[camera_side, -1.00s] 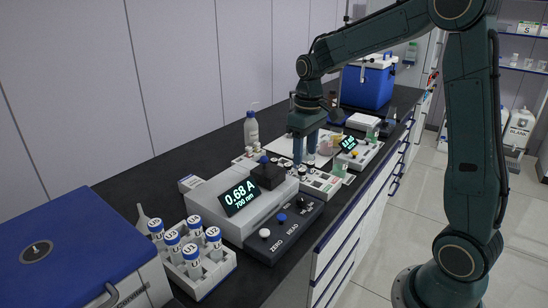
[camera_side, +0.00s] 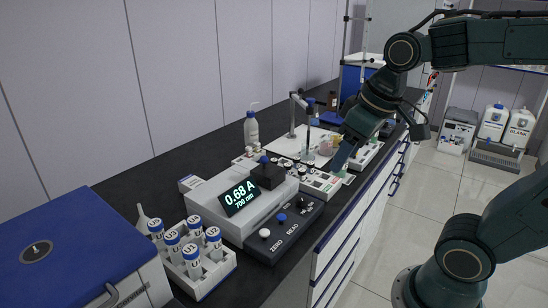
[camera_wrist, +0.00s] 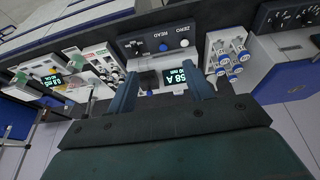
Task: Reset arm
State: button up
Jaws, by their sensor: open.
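My gripper (camera_side: 343,153) is up over the right edge of the bench, tilted, with its fingers pointing down and to the left. In the wrist view my gripper (camera_wrist: 160,92) shows two blue fingers spread apart with nothing held between them. The spectrophotometer (camera_side: 215,212), reading 0.68 A at 700 nm, stands on the bench in front of and to the left of the gripper. It also appears upside down in the wrist view (camera_wrist: 152,68), beyond the fingers.
A rack (camera_side: 206,279) of blue-capped tubes stands near the front, beside a blue box (camera_side: 75,245). A white bottle (camera_side: 251,130) and a small stand (camera_side: 293,115) are farther back. A blue cooler (camera_side: 350,85) is at the far end. The aisle floor (camera_side: 420,190) to the right is clear.

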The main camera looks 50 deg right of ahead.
jog(key=s+a+t, duration=0.1)
jog(key=s+a, duration=0.1)
jog(key=s, duration=0.3)
jog(key=shift+s+f, duration=0.35)
jog(key=shift+f, duration=0.1)
jog(key=shift+c, duration=0.2)
dwell(0.5)
